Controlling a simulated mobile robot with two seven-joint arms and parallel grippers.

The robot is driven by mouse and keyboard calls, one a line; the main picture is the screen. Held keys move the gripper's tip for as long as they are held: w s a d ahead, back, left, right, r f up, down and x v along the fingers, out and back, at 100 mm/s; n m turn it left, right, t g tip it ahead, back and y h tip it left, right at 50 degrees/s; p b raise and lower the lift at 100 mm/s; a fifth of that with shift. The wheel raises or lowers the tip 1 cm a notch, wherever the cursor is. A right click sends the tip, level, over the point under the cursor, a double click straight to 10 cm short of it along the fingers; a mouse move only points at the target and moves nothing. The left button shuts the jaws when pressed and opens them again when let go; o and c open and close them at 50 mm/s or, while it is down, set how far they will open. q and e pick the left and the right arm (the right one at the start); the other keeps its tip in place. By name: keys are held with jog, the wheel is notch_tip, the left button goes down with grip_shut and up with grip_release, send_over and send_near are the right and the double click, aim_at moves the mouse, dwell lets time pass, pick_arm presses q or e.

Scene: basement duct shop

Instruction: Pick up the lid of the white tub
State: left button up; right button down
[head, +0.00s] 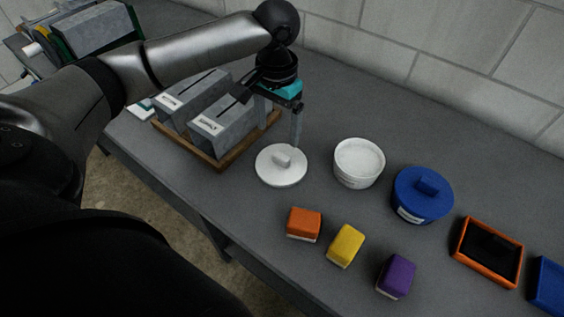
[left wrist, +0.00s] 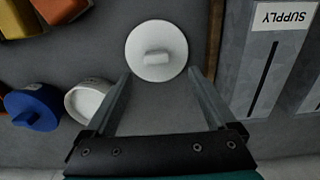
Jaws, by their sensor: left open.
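The white round lid (head: 281,165) with a block handle on top lies flat on the grey bench, beside the open white tub (head: 358,163). In the left wrist view the lid (left wrist: 156,50) is ahead of the fingertips, handle up. The tub (left wrist: 88,100) shows at the left there, partly hidden behind a finger. My left gripper (head: 297,130) points down above the far side of the lid. In the left wrist view its two fingers (left wrist: 160,75) are apart with nothing between them. My right gripper is not in view.
Two grey slotted boxes (head: 222,125) stand in a wooden tray (head: 227,161) left of the lid. A blue lidded tub (head: 422,194) stands right of the white tub. Orange (head: 304,223), yellow (head: 346,245) and purple (head: 396,276) blocks lie in front. An orange-rimmed tray (head: 487,252) is at right.

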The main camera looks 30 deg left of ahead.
aim_at(281, 155)
pick_arm(q)
notch_tip(281, 155, down, 3)
jog(key=shift+r, duration=0.1)
jog(key=shift+f+b, duration=0.3)
jog(key=shift+f, duration=0.1)
jog(key=shift+d+f, duration=0.1)
jog(key=shift+f, duration=0.15)
jog(key=f, duration=0.2)
jog(key=f+b, duration=0.1)
jog(key=f, duration=0.1)
jog(key=shift+w+d+f, duration=0.1)
jog(key=shift+d+f, duration=0.1)
jog(key=shift+f, duration=0.1)
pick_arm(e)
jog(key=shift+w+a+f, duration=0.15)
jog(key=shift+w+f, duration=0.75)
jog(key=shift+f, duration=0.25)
pick_arm(q)
jog(key=shift+c, duration=0.2)
jog(key=c, duration=1.4)
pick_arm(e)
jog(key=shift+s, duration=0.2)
